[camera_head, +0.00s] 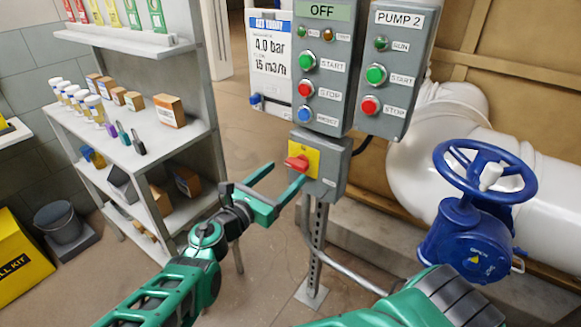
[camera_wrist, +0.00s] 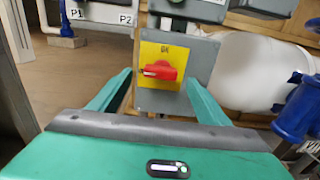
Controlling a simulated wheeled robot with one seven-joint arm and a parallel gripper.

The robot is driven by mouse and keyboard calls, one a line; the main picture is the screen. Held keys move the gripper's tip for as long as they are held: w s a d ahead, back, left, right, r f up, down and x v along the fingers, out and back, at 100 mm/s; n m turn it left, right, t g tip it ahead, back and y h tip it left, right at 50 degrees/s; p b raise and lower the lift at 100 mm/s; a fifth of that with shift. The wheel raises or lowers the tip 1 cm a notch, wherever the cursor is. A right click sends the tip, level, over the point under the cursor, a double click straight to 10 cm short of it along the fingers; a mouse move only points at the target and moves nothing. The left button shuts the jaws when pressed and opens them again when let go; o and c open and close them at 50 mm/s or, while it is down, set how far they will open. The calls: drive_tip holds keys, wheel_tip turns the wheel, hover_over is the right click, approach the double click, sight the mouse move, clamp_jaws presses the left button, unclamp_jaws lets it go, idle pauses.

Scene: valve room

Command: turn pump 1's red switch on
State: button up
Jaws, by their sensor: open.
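The red switch (camera_head: 297,163) is a rotary handle on a yellow plate (camera_head: 313,161), mounted on a grey box below the pump panels. Its handle lies about level, as the wrist view also shows (camera_wrist: 160,70). My gripper (camera_head: 282,172) is open and empty just in front of the switch. In the wrist view its two green fingers (camera_wrist: 158,82) point at the box, one to each side of the handle, with a gap to it. The panel above (camera_head: 327,60) has a display reading OFF.
The PUMP 2 panel (camera_head: 393,60) hangs to the right. A blue handwheel valve (camera_head: 478,235) and a white pipe (camera_head: 440,150) stand at the right. A grey shelf (camera_head: 195,120) with bottles and boxes is at the left. A post (camera_head: 316,250) carries the switch box.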

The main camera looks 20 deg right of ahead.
sight(294, 166)
drive_tip(key=shift+x, duration=2.6)
drive_tip(key=c, duration=1.1)
